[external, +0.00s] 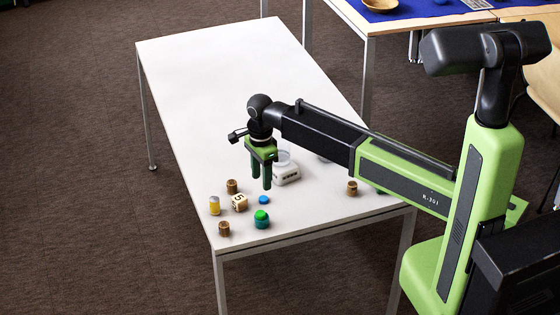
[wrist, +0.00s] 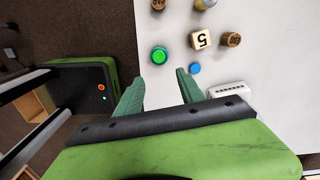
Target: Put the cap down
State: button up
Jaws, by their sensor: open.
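A small flat blue disc (external: 264,200), the likely cap, lies on the white table (external: 215,80), close to the lettered cube. It also shows in the wrist view (wrist: 194,68), just beyond the right fingertip. A teal round piece with a bright green top (external: 261,219) stands nearby; in the wrist view its green top (wrist: 159,55) is ahead of the gap between my fingers. My gripper (external: 260,189) points down over the table. Its green fingers (wrist: 160,80) are apart with nothing between them. How high the tips are is hard to tell.
A cube marked 5 (external: 240,203), a yellow cylinder (external: 214,206) and brown knurled pieces (external: 232,186) (external: 223,228) stand around the disc. A white device (external: 286,176) is behind my gripper. Another brown piece (external: 352,188) stands right. The table's far part is clear.

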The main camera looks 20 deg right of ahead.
jog(key=s+d+n, duration=0.3)
jog(key=d+n, duration=0.2)
jog(key=d, duration=0.7)
jog(key=s+d+n, duration=0.2)
jog(key=d+n, duration=0.3)
jog(key=d, duration=0.8)
jog(key=s+d+n, duration=0.3)
jog(key=d+n, duration=0.2)
jog(key=d, duration=0.7)
jog(key=shift+s+d+n, duration=0.3)
jog(key=shift+d, duration=0.05)
